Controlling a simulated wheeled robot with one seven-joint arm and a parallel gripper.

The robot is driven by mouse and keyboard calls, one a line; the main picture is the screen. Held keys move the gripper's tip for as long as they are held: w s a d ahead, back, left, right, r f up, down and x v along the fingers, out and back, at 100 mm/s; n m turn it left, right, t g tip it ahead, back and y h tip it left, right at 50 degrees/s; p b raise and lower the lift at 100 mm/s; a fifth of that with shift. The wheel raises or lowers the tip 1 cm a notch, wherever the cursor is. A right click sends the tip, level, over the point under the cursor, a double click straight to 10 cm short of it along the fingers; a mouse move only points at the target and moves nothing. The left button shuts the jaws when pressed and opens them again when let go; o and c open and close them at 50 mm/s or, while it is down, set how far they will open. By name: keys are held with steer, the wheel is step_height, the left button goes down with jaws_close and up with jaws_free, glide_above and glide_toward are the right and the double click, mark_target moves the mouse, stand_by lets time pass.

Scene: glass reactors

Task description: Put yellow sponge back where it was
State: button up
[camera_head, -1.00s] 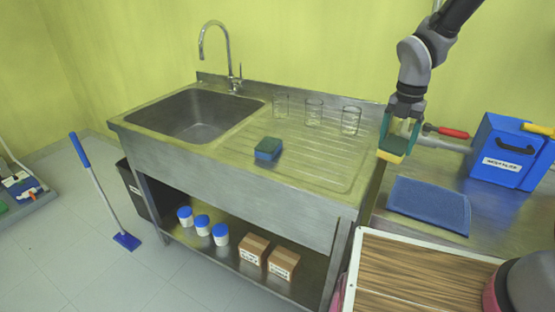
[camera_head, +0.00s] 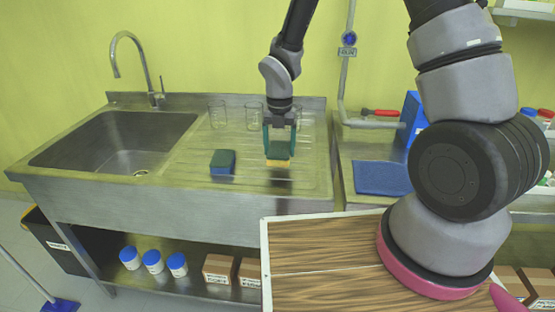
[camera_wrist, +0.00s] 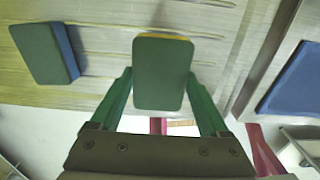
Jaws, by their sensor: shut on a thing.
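The yellow sponge with a green top (camera_head: 278,156) is between the fingers of my gripper (camera_head: 279,150), over the ribbed drainboard of the sink unit (camera_head: 185,160). My gripper is shut on it. In the wrist view its green face (camera_wrist: 161,75) fills the space between the green fingertips, with a thin yellow edge at the top. I cannot tell whether it touches the drainboard. A blue sponge with a green top (camera_head: 223,162) lies on the drainboard to its left, and also shows in the wrist view (camera_wrist: 44,53).
Several glass beakers (camera_head: 254,116) stand along the back of the drainboard. The sink basin (camera_head: 115,140) is at the left. A blue cloth (camera_head: 381,178) lies on the right-hand table, near a red-handled tool (camera_head: 380,112). The drainboard's front is clear.

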steer(key=shift+d+f, duration=0.1)
steer(key=shift+f, duration=1.85)
steer(key=shift+f, duration=0.1)
steer(key=o, duration=1.3)
